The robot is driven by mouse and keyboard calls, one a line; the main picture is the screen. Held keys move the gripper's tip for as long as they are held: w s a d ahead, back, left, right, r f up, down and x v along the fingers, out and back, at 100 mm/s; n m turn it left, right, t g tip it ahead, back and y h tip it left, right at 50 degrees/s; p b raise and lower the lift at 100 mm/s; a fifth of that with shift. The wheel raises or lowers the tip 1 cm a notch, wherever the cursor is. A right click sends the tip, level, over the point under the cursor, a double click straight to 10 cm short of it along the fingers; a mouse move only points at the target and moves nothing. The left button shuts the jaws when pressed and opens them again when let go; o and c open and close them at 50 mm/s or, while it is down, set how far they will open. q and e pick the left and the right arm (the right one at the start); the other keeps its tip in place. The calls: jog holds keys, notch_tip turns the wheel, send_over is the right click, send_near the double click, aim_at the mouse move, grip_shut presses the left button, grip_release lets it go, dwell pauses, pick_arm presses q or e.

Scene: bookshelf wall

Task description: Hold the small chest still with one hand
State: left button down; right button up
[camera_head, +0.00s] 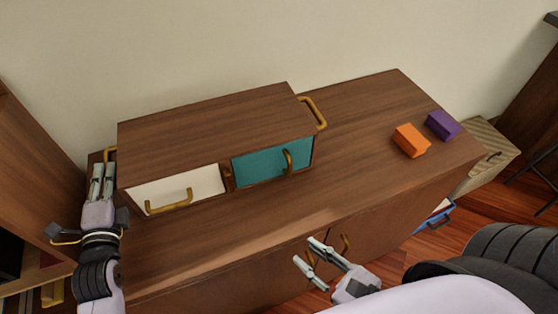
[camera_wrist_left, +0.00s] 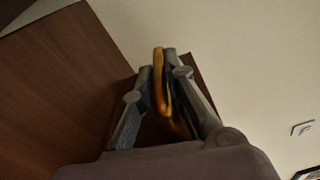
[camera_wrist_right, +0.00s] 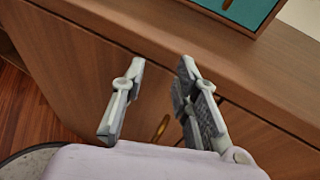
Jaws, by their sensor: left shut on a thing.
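The small chest (camera_head: 205,130) is a brown wooden box on top of a long cabinet, with a white drawer front (camera_head: 178,190) at left and a teal one (camera_head: 272,162) at right. Each front has a gold handle, and both look closed. A gold side handle (camera_head: 319,113) is on the right end. My left gripper (camera_head: 103,168) is at the chest's left end, shut on the gold left side handle (camera_wrist_left: 159,78), partly hidden by the fingers. My right gripper (camera_head: 305,250) is open and empty, in front of the cabinet, apart from the chest.
The cabinet top (camera_head: 350,150) is clear right of the chest up to an orange block (camera_head: 411,141) and a purple block (camera_head: 443,125). A wooden shelf (camera_head: 35,185) stands close at left.

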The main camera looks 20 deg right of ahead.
notch_tip(320, 180, up, 4)
jog(key=w+t, duration=0.1)
jog(key=m+t+h, duration=0.3)
send_near(291, 170)
jog(key=w, duration=0.6)
jog(key=w+a, duration=0.1)
jog(key=w, duration=0.2)
jog(key=shift+a, duration=0.1)
jog(key=shift+c, duration=0.5)
grip_shut()
